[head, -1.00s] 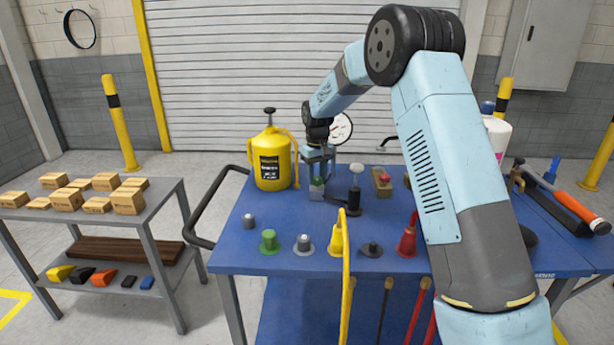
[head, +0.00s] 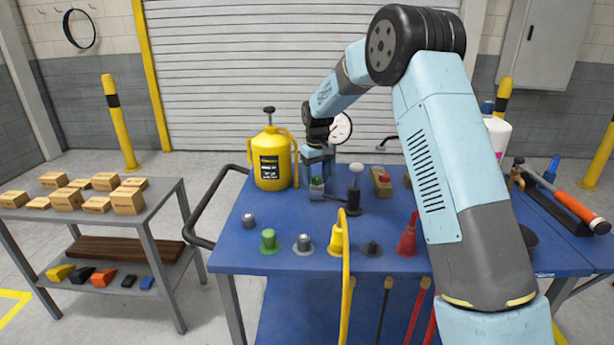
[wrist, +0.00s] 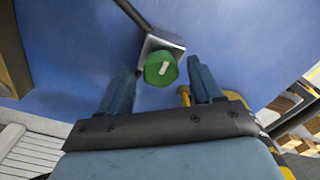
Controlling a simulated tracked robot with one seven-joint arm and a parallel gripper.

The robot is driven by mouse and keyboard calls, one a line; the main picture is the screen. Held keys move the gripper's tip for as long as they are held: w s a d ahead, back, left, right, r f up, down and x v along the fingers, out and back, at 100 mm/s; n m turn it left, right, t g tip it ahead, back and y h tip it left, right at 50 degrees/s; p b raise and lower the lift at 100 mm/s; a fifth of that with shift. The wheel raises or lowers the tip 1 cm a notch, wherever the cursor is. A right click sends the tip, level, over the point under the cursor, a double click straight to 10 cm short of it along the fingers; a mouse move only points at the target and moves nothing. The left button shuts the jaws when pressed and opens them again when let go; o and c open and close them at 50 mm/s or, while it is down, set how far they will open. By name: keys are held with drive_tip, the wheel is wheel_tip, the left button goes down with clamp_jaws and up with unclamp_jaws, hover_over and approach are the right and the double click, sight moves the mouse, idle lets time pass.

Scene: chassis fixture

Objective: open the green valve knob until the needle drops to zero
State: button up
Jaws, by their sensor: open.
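The green valve knob (head: 317,183) sits on a small grey block on the blue bench top. In the wrist view the knob (wrist: 155,74) shows a white mark on its top. My gripper (head: 318,167) is over the knob, pointing down. In the wrist view its two blue fingers are spread apart, one on either side of the knob, with gaps visible between them and it. The white round gauge (head: 343,127) stands behind my wrist, which covers part of its dial. Its needle is too small to read.
A yellow pump sprayer (head: 271,160) stands left of my gripper. A black post with a white top (head: 355,185) stands close on the right. Several coloured fittings line the bench front, including a yellow one (head: 336,240) with a hose. Tools lie at the right.

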sight(317, 177)
drive_tip(key=shift+r, duration=0.1)
wheel_tip(317, 177, up, 14)
drive_tip(key=shift+f, duration=0.25)
idle(0.4)
